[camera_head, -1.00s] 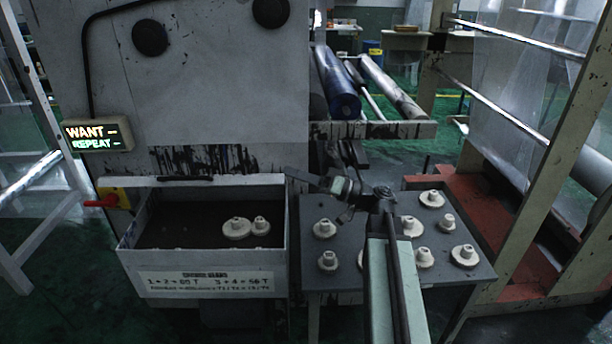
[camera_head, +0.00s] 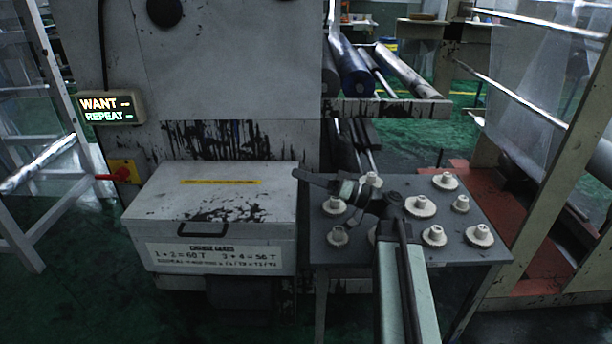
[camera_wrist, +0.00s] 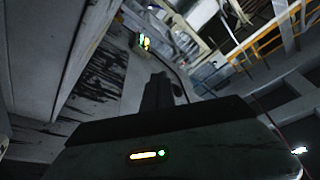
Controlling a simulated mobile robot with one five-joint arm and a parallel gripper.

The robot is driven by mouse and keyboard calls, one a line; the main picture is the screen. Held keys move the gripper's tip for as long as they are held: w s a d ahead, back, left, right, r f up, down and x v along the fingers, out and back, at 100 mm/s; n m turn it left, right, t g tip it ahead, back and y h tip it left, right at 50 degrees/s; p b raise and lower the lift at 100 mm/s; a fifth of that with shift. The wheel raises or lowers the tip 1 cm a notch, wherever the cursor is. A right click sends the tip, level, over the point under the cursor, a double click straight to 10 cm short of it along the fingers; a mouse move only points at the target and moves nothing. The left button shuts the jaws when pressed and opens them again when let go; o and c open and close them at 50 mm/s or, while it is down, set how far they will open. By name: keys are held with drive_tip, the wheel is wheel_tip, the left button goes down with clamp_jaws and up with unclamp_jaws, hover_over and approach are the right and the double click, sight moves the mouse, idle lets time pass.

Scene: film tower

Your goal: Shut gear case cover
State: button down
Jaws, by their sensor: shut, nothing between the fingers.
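The gear case (camera_head: 165,257) is a pale box with a gear-number label on its front. Its cover (camera_head: 215,197) lies flat over the top, with a yellow strip, black stains and a black handle (camera_head: 203,229) at the front edge. No gap shows between cover and box. The inside is hidden. My gripper (camera_head: 302,176) is shut and empty at the cover's right edge in the head view; I cannot tell if it touches. In the wrist view my dark fingers (camera_wrist: 160,93) point up the picture, with stained pale metal to their left.
A grey table (camera_head: 455,247) with several white gears stands right of the case, under my arm. The machine's stained wall (camera_head: 230,90) rises behind the case. A lit sign (camera_head: 107,107) and a red switch handle (camera_head: 110,177) are at the left.

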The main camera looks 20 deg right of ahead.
drive_tip(key=shift+d, duration=0.1)
drive_tip(key=b+v, duration=0.2)
drive_tip(key=v, duration=0.5)
drive_tip(key=shift+s+d, duration=0.2)
drive_tip(key=shift+d, duration=0.05)
drive_tip(key=shift+f, duration=0.15)
